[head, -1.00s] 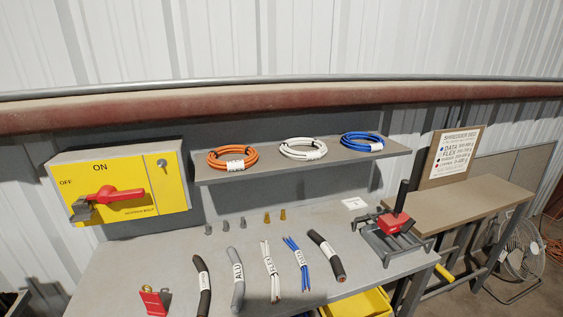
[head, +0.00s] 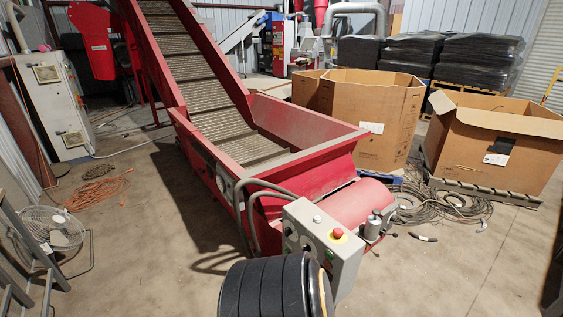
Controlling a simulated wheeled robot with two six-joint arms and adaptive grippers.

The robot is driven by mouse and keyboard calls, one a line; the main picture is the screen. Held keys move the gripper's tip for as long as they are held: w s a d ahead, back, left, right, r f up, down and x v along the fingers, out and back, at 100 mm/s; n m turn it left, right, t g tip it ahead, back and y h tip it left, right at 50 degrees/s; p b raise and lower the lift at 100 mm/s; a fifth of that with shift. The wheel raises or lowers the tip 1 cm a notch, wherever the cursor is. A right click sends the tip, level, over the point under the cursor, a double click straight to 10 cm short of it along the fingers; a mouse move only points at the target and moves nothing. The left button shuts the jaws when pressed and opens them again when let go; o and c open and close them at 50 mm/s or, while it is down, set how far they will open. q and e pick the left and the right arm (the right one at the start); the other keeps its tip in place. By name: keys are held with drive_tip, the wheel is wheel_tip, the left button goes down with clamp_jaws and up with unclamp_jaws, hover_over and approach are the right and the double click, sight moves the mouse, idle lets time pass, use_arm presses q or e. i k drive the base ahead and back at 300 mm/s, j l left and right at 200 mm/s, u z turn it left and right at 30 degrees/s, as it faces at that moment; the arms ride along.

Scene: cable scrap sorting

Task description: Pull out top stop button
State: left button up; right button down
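A grey control box (head: 345,268) stands at the low end of the red conveyor in the head view. A red mushroom stop button (head: 337,233) on a yellow ring sits on its top face. A small pale button (head: 317,219) is on the same face, to the left. More small controls are on the box's front side. I cannot tell from here whether the stop button is pressed in. Neither of my grippers is in view.
The red conveyor hopper (head: 310,135) lies behind the box. Cardboard boxes (head: 372,115) and coiled cable (head: 450,205) are at the right. A fan (head: 55,228) and orange cord (head: 97,192) lie at the left. Open concrete floor (head: 150,260) is between the fan and conveyor.

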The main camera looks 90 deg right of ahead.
sight(338, 231)
drive_tip(key=j+z, duration=0.15)
drive_tip(key=z, duration=3)
drive_tip(key=l, duration=0.1)
